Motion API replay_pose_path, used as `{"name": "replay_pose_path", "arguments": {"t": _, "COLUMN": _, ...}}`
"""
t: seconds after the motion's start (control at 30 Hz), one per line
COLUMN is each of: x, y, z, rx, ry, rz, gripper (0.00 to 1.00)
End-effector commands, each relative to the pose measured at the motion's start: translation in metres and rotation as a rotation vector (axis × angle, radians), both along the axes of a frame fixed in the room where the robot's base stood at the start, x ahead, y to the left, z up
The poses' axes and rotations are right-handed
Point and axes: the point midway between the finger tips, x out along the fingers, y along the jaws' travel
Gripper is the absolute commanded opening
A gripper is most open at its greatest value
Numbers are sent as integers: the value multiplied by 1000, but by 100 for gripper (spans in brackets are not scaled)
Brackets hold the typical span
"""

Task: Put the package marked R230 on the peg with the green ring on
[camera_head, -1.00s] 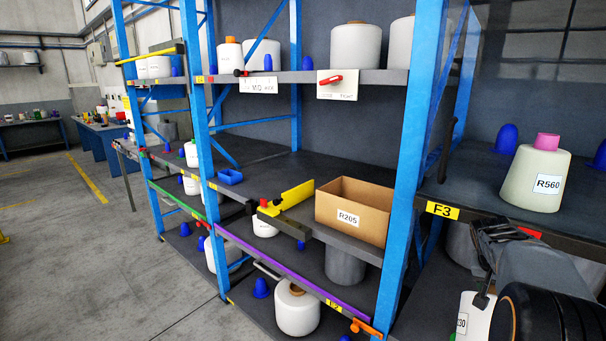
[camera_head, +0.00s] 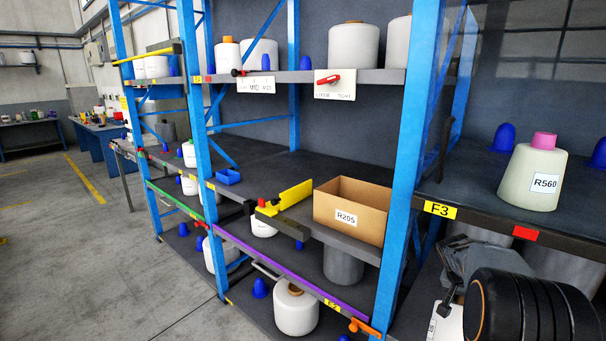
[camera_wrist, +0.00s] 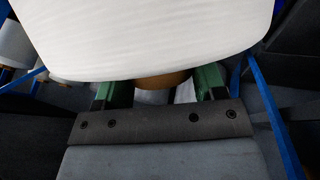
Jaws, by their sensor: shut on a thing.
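The white package (camera_head: 449,325) hangs below my gripper at the bottom right of the head view. Its label is partly cut off there, with only a few digits showing. In the wrist view the package (camera_wrist: 150,35) fills the top of the picture. My gripper (camera_wrist: 160,84) is shut on its brown core, with a green finger on each side. My own arm covers part of the package in the head view. No peg with a green ring can be made out.
An R560 cone (camera_head: 534,175) stands on the right shelf, beside a blue peg (camera_head: 504,138). A blue rack post (camera_head: 408,170) is left of my arm. A cardboard box marked R205 (camera_head: 350,225) and a yellow plate (camera_head: 285,200) occupy the middle shelf.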

Motion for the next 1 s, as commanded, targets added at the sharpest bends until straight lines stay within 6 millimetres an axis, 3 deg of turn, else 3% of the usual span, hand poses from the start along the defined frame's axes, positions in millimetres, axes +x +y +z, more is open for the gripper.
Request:
{"name": "replay_pose_path", "arguments": {"t": 0.27, "x": 19, "y": 63, "z": -49, "rx": 0, "ry": 3, "rz": 151, "gripper": 0}}
{"name": "replay_pose_path", "arguments": {"t": 0.6, "x": 17, "y": 181, "z": -126, "rx": 1, "ry": 5, "rz": 467, "gripper": 0}}
{"name": "replay_pose_path", "arguments": {"t": 0.8, "x": 4, "y": 232, "z": -153, "rx": 0, "ry": 3, "rz": 622, "gripper": 0}}
{"name": "replay_pose_path", "arguments": {"t": 1.0, "x": 0, "y": 263, "z": -163, "rx": 0, "ry": -1, "rz": 689, "gripper": 0}}
